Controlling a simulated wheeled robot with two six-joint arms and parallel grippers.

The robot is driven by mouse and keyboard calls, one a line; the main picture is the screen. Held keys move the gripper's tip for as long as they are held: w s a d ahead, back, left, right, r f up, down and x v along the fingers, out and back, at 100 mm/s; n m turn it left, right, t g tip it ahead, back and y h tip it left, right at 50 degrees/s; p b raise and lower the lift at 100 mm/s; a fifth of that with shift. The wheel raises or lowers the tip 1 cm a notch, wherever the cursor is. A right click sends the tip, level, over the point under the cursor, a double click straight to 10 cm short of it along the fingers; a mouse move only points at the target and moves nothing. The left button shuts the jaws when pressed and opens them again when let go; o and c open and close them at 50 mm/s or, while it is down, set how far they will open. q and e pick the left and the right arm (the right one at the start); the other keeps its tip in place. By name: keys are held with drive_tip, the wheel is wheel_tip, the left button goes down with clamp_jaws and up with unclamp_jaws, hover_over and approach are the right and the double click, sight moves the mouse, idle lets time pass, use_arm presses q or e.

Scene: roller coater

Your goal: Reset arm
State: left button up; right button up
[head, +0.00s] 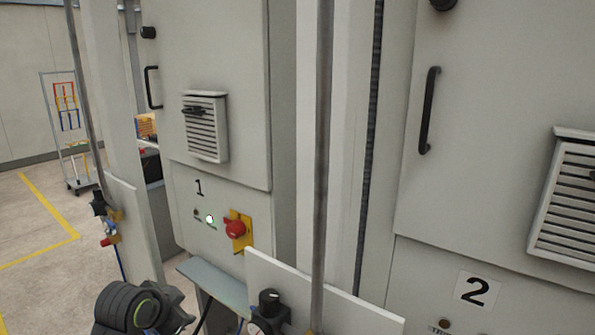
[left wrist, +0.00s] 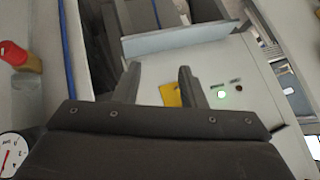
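My left gripper (left wrist: 159,80) shows in the left wrist view with its two dark fingers spread apart and nothing between them. Beyond the fingers is a yellow plate (left wrist: 171,94) on a pale panel, with a lit green lamp (left wrist: 222,92) to its right. In the head view, a dark part of my left arm is at the bottom left, and its fingertips cannot be made out. The red switch (head: 236,229) on a yellow plate sits on cabinet 1, apart from my arm, beside a lit lamp (head: 210,219). My right gripper is not in view.
Cabinet 2 (head: 500,90) fills the right side, with a black handle (head: 428,110) and a vent.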

use_arm(q)
drive_tip(key=s+a+f+n+g+y, duration=0.1)
drive_tip(key=s+a+f+n+g, duration=0.2)
drive_tip(key=s+f, duration=1.25)
drive_tip(key=s+a+f+n+g+y, duration=0.1)
drive_tip(key=s+n, duration=0.2)
drive_tip(key=s, duration=0.7)
drive_tip(key=s+a+f+n+g+y, duration=0.1)
drive_tip(key=s+a+n, duration=0.1)
drive_tip(key=s, duration=0.9)
wheel_tip(320, 180, down, 28)
drive_tip(key=w+a+r+g+b, duration=0.1)
drive_tip(key=b, duration=0.3)
drive_tip(key=s+f+b, duration=0.1)
drive_tip(key=s+f, duration=0.6)
drive_tip(key=f, duration=0.3)
drive_tip(key=s+d+f+g+h+b, duration=0.1)
drive_tip(key=s+f+b, duration=0.1)
drive_tip(key=s+f, duration=0.6)
wheel_tip(320, 180, down, 3)
drive_tip(key=shift+r+b, duration=0.1)
drive_tip(key=shift+b, duration=0.2)
drive_tip(key=shift+d, duration=0.1)
